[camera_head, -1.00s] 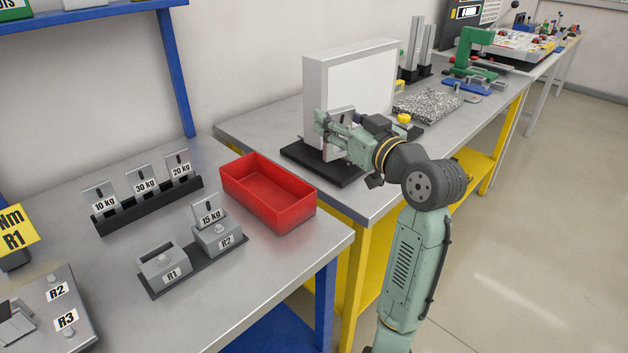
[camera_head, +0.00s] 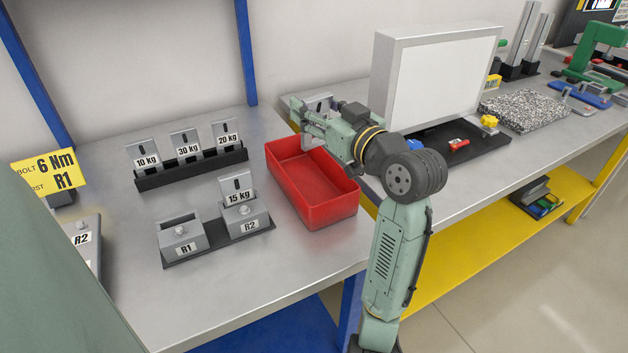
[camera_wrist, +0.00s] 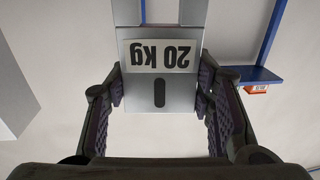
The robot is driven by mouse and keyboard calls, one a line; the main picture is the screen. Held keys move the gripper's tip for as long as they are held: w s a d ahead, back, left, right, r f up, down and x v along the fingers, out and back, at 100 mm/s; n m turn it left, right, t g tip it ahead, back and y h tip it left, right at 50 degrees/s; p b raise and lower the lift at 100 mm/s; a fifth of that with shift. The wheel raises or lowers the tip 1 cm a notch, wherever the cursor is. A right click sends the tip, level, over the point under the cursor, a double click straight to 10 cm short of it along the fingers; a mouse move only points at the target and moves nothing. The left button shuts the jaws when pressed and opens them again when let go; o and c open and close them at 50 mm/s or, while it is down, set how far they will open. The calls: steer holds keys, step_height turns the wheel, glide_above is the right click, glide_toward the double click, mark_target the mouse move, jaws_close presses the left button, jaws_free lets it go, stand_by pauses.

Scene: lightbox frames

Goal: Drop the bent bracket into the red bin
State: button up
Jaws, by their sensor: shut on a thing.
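My gripper (camera_head: 303,118) is shut on a grey metal bracket (camera_head: 320,103). In the wrist view the bracket (camera_wrist: 160,88) sits between the two fingers (camera_wrist: 160,85), with an upside-down "20 kg" label and a dark slot. In the head view the fingers partly hide it. The red bin (camera_head: 330,215) is an open rectangular tray on the near bench. My gripper and the bracket appear above its far end; the exact height is unclear. The visible part of the bin's inside looks empty.
A black rack (camera_head: 192,170) with several labelled brackets stands left of the bin. A grey block fixture (camera_head: 215,232) with a "15 kg" bracket is in front of it. The white lightbox panel (camera_head: 440,80) stands to the right on a black base (camera_head: 490,148).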

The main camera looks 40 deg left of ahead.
steer(key=shift+f+b, duration=1.6)
steer(key=shift+f, duration=0.8)
steer(key=o, duration=1.4)
steer(key=shift+c, duration=0.2)
steer(key=v, duration=1.2)
steer(key=shift+d, duration=0.1)
